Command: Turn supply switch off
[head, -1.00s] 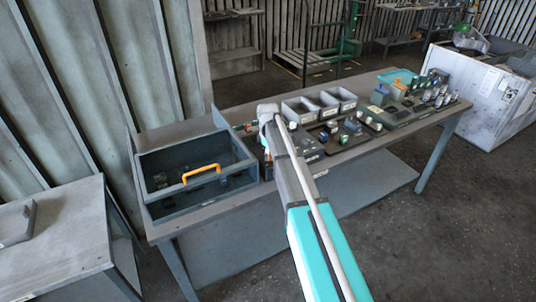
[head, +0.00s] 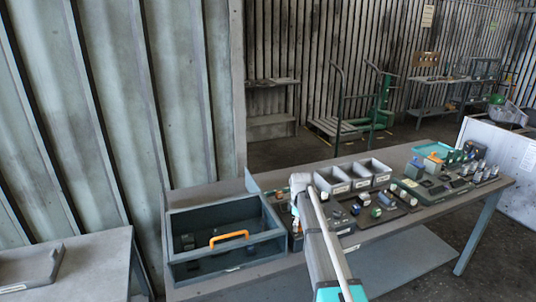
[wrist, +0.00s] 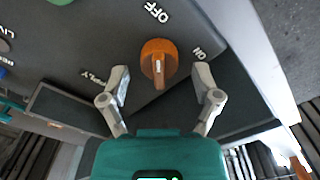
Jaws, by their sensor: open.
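The supply switch (wrist: 160,60) is an orange rotary knob on a dark grey panel, seen in the wrist view. OFF is printed above it, ON to its right, and a label ending in "PLY" is partly hidden behind the left finger. A white mark on the knob's raised grip sits at its lower part. My gripper (wrist: 161,82) is open, with one finger on each side of the knob and slightly below it in the picture. I see gaps between knob and fingers. In the head view my gripper (head: 299,184) is over the bench, and the switch cannot be made out clearly.
Grey bins (head: 355,176) and boards with several small parts (head: 375,207) lie to the right. A lower table (head: 75,262) stands at the left.

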